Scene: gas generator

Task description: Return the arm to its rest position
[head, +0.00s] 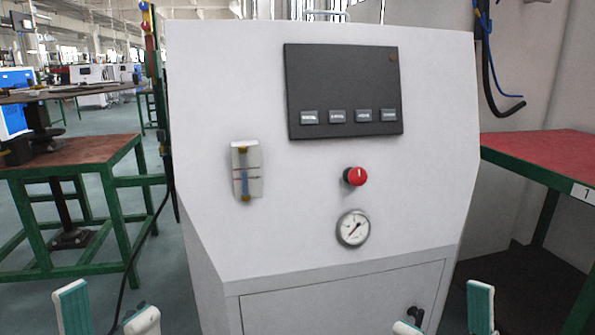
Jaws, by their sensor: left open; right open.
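The gas generator (270,245) is a white cabinet in the middle of the head view. Its sloped front has a dark panel (340,75) with several labelled buttons, a red knob (355,176), a round gauge (353,228) and a small flow meter (246,172). A door with a black handle (415,314) is below. My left gripper (108,318) is at the bottom left, open, with nothing seen between its fingers. My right gripper (446,318) is at the bottom right, open, in front of the cabinet's lower right. Both are cut off by the frame's lower edge, and the arms are hidden.
A green-framed table with a red top (90,152) stands at the left. Another red-topped table (545,152) is close at the right. A black cable (140,255) hangs left of the cabinet. Open floor (165,275) lies between the left table and the cabinet.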

